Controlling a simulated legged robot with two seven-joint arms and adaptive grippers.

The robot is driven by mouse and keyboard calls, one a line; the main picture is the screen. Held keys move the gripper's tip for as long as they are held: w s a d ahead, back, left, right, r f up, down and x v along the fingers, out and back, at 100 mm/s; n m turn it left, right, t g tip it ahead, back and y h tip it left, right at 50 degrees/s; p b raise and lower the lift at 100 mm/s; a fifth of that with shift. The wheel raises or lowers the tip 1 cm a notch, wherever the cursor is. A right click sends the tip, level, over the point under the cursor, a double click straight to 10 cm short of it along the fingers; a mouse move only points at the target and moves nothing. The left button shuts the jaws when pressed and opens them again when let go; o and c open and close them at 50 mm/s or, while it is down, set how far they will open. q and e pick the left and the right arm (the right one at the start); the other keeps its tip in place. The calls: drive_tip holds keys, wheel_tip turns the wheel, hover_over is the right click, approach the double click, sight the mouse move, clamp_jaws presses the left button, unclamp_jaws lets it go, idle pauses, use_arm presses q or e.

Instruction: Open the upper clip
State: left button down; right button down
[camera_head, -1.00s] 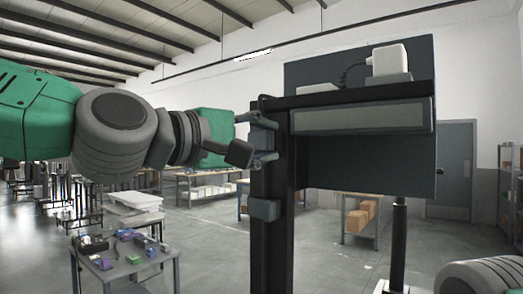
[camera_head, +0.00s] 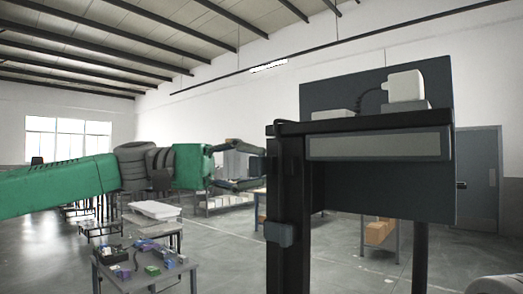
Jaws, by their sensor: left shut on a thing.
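The black column (camera_head: 293,215) stands upright at right of centre in the head view. My left gripper (camera_head: 261,166) reaches in level from the left, and its two fingers meet the column's left side just below the top. It is shut on the upper clip there, with its fingers some way apart; the clip itself is mostly hidden and hard to make out. The lower clip (camera_head: 279,233), a small grey-blue block, sits further down on the column's front. My right gripper is out of view.
A top shelf with a grey panel (camera_head: 380,146) and a white device (camera_head: 405,86) joins the column. A table (camera_head: 150,275) with small coloured items stands at lower left. Another table with boxes (camera_head: 380,232) stands behind. Part of my right arm shows at lower right.

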use_arm(q)
drive_tip(key=shift+w+a+f+m+g+p, duration=0.15)
drive_tip(key=shift+m+g, duration=0.2)
drive_tip(key=shift+g, duration=0.25)
drive_tip(key=shift+w+a+m+g+p, duration=0.15)
drive_tip(key=shift+m+g, duration=0.2)
drive_tip(key=shift+g, duration=0.25)
drive_tip(key=shift+w+a+m+g+y, duration=0.15)
drive_tip(key=shift+a+m+g+y, duration=0.25)
drive_tip(key=shift+m+g, duration=0.45)
drive_tip(key=shift+w+a+m+g+y, duration=0.15)
drive_tip(key=shift+m+g+y, duration=0.45)
drive_tip(key=shift+g, duration=0.45)
drive_tip(key=c, duration=1.2)
unclamp_jaws()
drive_tip(key=shift+w+a+f, duration=0.1)
drive_tip(key=shift+w+a, duration=0.15)
drive_tip(key=shift+a, duration=0.05)
